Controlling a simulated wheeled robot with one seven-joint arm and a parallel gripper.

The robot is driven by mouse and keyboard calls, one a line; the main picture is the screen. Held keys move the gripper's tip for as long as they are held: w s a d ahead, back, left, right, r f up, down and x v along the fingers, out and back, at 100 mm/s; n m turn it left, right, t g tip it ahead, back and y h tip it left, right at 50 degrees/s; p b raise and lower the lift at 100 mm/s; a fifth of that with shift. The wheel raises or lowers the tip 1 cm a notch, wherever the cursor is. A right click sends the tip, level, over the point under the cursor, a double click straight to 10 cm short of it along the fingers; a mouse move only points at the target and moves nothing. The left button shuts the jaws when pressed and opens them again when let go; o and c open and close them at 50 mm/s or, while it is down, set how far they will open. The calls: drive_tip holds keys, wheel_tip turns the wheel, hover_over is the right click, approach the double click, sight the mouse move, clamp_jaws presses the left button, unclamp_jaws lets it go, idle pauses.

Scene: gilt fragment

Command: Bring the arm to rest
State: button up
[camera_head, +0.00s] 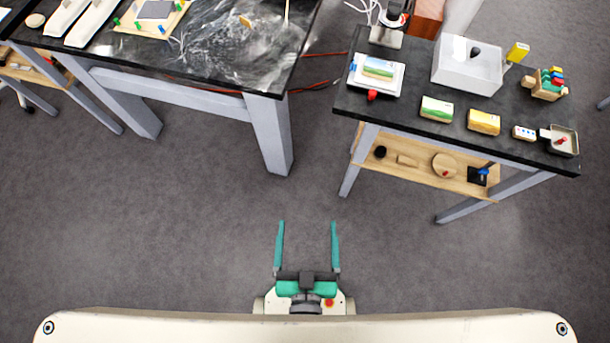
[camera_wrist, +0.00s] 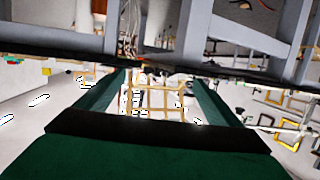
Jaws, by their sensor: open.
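My gripper (camera_head: 307,228) shows in the head view at the lower middle, with two thin green fingers apart and nothing between them. It is over bare grey floor (camera_head: 200,220), in front of the two tables and touching neither. In the wrist view the green fingers (camera_wrist: 160,85) also stand apart, with only distant room clutter seen between them.
A dark-topped table (camera_head: 270,75) stands at the upper left. Another dark-topped table (camera_head: 410,118) at the upper right bears a white box (camera_head: 468,68), small painted blocks and a small tray (camera_head: 562,140). Its wooden lower shelf (camera_head: 405,172) holds small items. Floor between is clear.

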drive_tip(key=shift+a+r+v, duration=0.1)
drive_tip(key=shift+a+v, duration=0.05)
drive_tip(key=shift+v, duration=0.7)
drive_tip(key=shift+a+r+v, duration=0.15)
drive_tip(key=shift+v, duration=0.65)
